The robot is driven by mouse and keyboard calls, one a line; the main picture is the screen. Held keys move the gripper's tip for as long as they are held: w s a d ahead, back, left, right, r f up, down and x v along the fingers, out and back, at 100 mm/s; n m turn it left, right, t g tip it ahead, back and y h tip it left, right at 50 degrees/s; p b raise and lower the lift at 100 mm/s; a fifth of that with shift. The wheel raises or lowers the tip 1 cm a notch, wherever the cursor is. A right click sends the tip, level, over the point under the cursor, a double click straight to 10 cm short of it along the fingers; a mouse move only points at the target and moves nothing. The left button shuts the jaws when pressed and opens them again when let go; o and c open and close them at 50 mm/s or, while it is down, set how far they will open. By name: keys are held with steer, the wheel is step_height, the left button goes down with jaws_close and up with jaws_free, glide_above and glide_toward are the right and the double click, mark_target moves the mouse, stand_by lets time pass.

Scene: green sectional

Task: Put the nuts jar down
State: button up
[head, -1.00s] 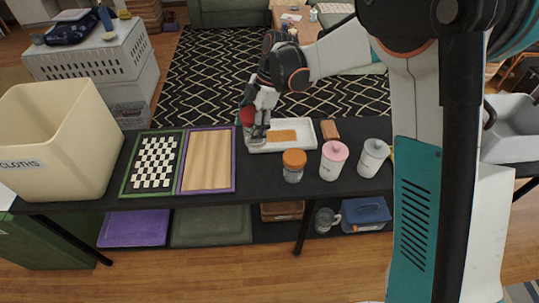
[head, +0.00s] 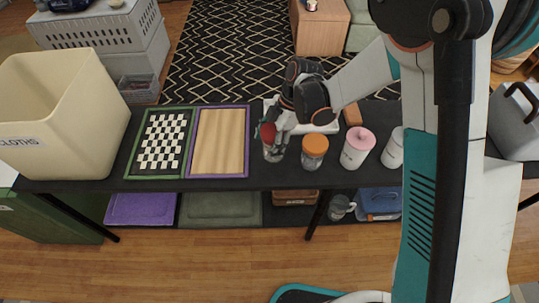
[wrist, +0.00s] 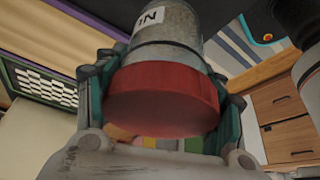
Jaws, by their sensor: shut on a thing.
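The nuts jar is a clear jar (head: 273,154) with a red lid (head: 267,132). It looks upright over the dark table, between the purple-framed board and the orange-lidded jar. I cannot tell whether its base touches the table. My gripper (head: 280,130) is shut on it from behind, near the lid. In the wrist view the red lid (wrist: 163,98) fills the middle between my gripper's fingers (wrist: 160,100), with part of a white label (wrist: 150,17) on the jar's body.
An orange-lidded jar (head: 314,151) stands close on the right, then a pink-lidded canister (head: 357,148) and a white canister (head: 394,150). The purple-framed board (head: 219,142) and the checkered board (head: 162,141) lie left, before a cream cloths bin (head: 62,120).

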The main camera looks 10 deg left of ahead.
steer(key=shift+f+b, duration=0.75)
steer(key=shift+f, duration=2.05)
steer(key=shift+f, duration=0.2)
steer(key=o, duration=1.1)
steer(key=shift+r, duration=0.1)
steer(key=shift+o, duration=0.2)
steer(key=p+v, duration=0.4)
steer(key=v, duration=0.8)
steer(key=shift+s+r, duration=0.1)
steer(key=shift+r, duration=0.05)
